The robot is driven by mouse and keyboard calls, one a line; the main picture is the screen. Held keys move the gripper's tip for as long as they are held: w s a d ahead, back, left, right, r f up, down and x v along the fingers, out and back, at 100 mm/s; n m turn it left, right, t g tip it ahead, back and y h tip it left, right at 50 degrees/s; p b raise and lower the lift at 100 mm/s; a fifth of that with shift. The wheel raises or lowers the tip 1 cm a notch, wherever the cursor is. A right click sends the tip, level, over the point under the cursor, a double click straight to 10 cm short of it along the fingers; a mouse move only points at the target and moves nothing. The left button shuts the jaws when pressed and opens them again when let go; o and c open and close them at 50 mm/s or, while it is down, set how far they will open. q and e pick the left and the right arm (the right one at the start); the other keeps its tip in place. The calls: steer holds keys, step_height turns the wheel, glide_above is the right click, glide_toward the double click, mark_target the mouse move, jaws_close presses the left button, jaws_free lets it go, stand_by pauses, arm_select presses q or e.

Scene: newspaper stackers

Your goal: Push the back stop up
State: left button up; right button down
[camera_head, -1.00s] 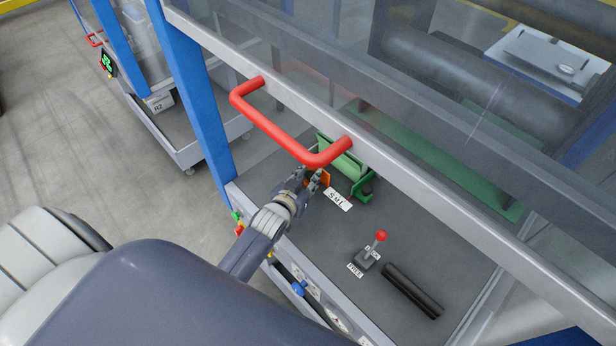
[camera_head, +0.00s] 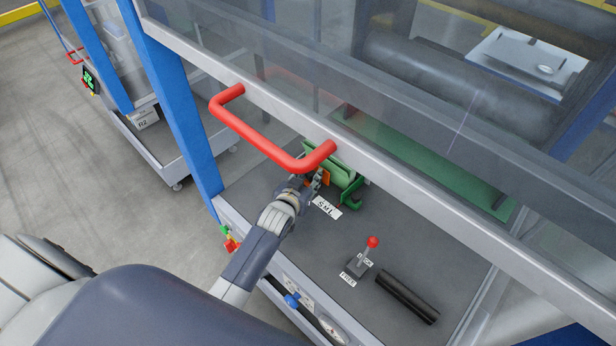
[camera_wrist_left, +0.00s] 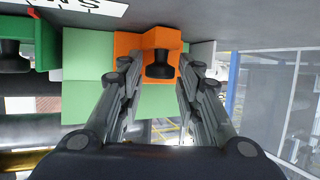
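The back stop is not labelled; I take it to be the green mechanism (camera_head: 349,188) on the grey deck, below the red handle. An orange block (camera_head: 326,179) with a black knob (camera_wrist_left: 160,66) is on its near side. My left gripper (camera_head: 315,184) reaches in from the left, under the handle, at the orange block. In the left wrist view its fingers (camera_wrist_left: 158,78) are spread, one on each side of the block and knob. I cannot tell whether they touch it. The handle partly hides the mechanism. My right gripper is not in view.
The red handle (camera_head: 262,143) on a grey rail is close above my left gripper. A white SML label (camera_head: 326,208) lies beside the mechanism. A red-topped lever (camera_head: 372,243) and a black cylinder (camera_head: 407,297) are to the right. A blue post (camera_head: 180,110) stands left.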

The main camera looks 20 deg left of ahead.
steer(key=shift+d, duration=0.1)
arm_select(q)
steer(key=shift+s+r, duration=0.15)
steer(key=shift+s, duration=0.3)
steer(key=v, duration=1.1)
steer(key=shift+c, duration=0.2)
